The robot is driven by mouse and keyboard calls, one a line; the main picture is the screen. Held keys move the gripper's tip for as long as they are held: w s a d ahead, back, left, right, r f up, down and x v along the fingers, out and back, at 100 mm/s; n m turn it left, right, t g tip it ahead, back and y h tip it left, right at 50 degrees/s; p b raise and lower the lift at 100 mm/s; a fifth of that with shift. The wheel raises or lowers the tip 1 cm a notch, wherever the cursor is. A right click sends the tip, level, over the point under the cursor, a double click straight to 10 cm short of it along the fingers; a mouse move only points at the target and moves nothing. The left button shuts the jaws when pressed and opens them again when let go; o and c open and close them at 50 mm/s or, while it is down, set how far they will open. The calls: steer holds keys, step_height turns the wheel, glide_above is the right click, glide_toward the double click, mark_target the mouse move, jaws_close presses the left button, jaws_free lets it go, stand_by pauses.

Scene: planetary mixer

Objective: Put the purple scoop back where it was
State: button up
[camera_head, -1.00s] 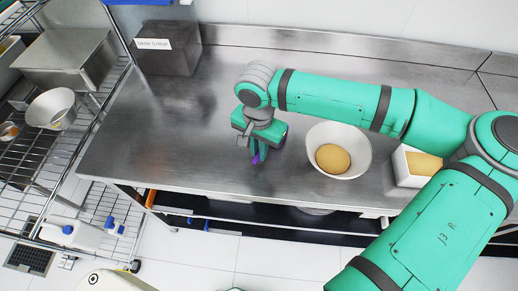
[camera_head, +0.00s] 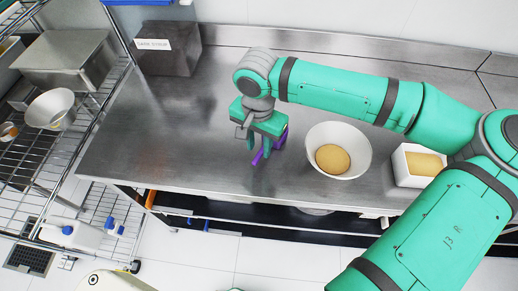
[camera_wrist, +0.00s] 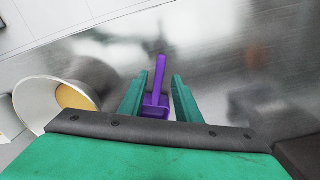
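The purple scoop (camera_head: 259,157) is on the steel table, near its front edge, partly hidden by my gripper in the head view. In the wrist view the scoop (camera_wrist: 160,78) shows between my fingers, its handle pointing away and its cup near the finger bases. My gripper (camera_head: 262,150) points down over it. In the wrist view its two green fingers (camera_wrist: 160,78) are apart, with a visible gap on each side of the handle. The exact height of the fingers over the scoop is hard to tell.
A white bowl (camera_head: 361,153) with tan contents stands just right of my gripper; a white tub (camera_head: 424,180) with yellow contents is further right. A dark box (camera_head: 168,58) stands at the back left. The left part of the steel table (camera_head: 140,140) is clear.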

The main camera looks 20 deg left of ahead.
step_height(320, 180, up, 9)
stand_by(0.3)
steer(key=shift+s+a, duration=0.1)
steer(key=shift+s, duration=0.05)
stand_by(0.4)
